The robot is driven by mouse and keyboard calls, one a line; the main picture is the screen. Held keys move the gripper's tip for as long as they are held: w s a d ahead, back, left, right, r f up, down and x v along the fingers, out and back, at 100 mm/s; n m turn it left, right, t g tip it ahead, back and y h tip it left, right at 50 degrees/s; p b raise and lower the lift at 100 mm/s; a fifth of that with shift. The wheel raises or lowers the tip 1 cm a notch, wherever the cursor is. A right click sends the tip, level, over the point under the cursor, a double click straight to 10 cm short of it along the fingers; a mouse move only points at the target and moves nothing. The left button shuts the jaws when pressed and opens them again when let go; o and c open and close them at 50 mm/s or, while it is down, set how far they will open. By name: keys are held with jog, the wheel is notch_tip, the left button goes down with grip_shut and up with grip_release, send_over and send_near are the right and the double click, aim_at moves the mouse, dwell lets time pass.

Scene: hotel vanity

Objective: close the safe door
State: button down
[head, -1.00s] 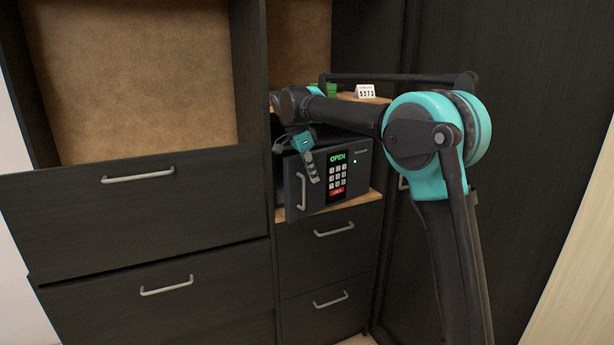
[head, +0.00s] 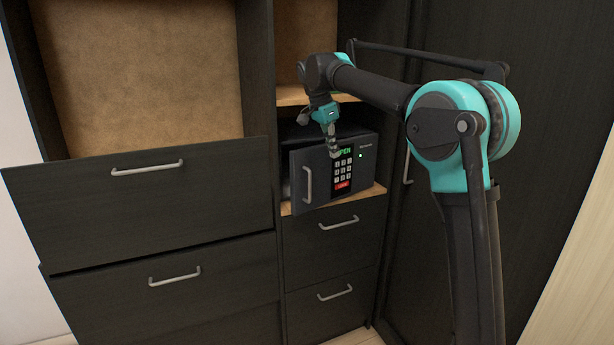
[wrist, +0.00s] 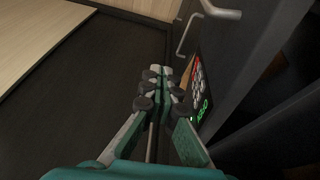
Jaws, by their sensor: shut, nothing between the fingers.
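The dark grey safe (head: 362,134) stands on a wooden shelf in the cabinet niche. Its door (head: 317,186) is ajar, swung out on the left side, with a vertical silver handle (head: 307,184) near its left edge. The door bears a keypad (head: 342,169) with a green display, partly hidden by my gripper, and a green light. My gripper (head: 336,155) points down in front of the door's upper part and is shut and empty. In the wrist view its fingers (wrist: 160,75) lie close together beside the keypad (wrist: 198,85); I cannot tell whether they touch the door.
Drawers with silver handles lie left of the safe (head: 147,168) and below it (head: 338,222). A wooden shelf edge (head: 291,95) is above the safe. A tall dark panel with a handle (head: 407,165) is at the right.

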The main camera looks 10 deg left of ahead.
jog(key=s+d+f+n+y, duration=0.15)
jog(key=s+d+f, duration=0.25)
jog(key=d+f, duration=0.45)
jog(key=s+d+f+n, duration=0.3)
jog(key=s+d+f, duration=0.25)
jog(key=d, duration=0.55)
jog(key=s+d+f+n+t+y, duration=0.1)
jog(key=s+d+f, duration=0.2)
jog(key=s+f, duration=0.4)
jog(key=s+d+f+n+t+y, duration=0.1)
jog(key=s+d+f+n+y, duration=0.1)
jog(key=s+d+f, duration=0.35)
jog(key=m+t+y, duration=0.8)
jog(key=m+y, duration=0.4)
jog(key=m, duration=1.2)
send_near(296, 185)
jog(key=shift+n, duration=0.25)
jog(key=x, duration=0.6)
jog(key=shift+w+a, duration=0.25)
jog(key=shift+a, duration=0.05)
